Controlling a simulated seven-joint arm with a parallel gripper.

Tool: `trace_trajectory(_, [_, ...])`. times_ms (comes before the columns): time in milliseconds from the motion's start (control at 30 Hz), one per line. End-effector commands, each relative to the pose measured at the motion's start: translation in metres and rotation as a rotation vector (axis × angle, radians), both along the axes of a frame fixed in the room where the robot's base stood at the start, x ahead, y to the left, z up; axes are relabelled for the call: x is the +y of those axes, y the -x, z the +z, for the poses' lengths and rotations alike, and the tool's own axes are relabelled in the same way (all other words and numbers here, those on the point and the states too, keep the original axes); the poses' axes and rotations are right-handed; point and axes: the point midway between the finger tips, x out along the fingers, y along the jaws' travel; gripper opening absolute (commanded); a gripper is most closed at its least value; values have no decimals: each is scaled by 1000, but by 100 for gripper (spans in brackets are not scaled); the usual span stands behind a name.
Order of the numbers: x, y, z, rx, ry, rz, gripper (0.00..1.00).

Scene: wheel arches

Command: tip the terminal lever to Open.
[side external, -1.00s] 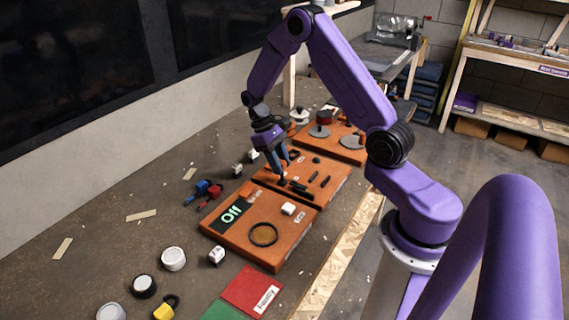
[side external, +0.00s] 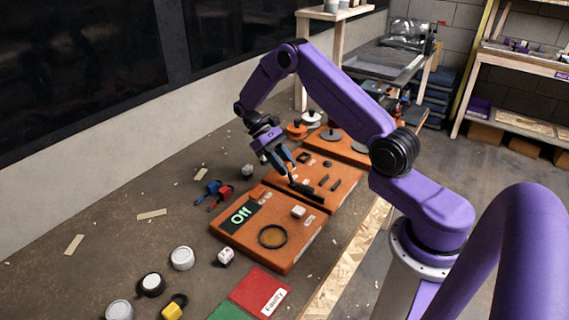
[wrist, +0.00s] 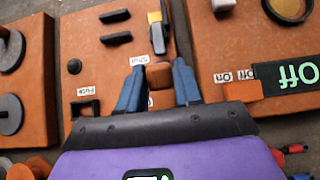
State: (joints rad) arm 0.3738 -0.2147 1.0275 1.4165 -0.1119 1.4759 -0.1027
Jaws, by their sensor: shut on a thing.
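My gripper (side external: 289,174) reaches down to the middle orange board (side external: 333,181), its body leaning to the left. In the wrist view its two blue fingers (wrist: 158,68) stand on either side of a small brown-orange block, which I take for the terminal lever (wrist: 158,77). The fingers are shut on it. A "Shut" label (wrist: 139,60) lies by the left fingertip. Another label (wrist: 150,100) below the lever is mostly hidden by my gripper. In the side view the fingers hide the lever.
A board with a lit "Off" display (side external: 240,215) and a round dark ring (side external: 273,236) is beside the middle board. A fuse holder (wrist: 84,108) and black bars (wrist: 115,38) are near my fingers. Red and green mats (side external: 256,285) lie in front.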

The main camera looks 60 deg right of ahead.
Motion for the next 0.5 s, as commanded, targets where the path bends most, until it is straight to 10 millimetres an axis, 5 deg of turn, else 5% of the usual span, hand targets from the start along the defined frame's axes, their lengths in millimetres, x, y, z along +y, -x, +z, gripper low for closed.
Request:
trace_trajectory(167, [0,0,0,-1,1,2,0])
trace_trajectory(200, [0,0,0,-1,1,2,44])
trace_trajectory(233, [0,0,0,-1,1,2,53])
trace_trajectory(500, [0,0,0,-1,1,1,55])
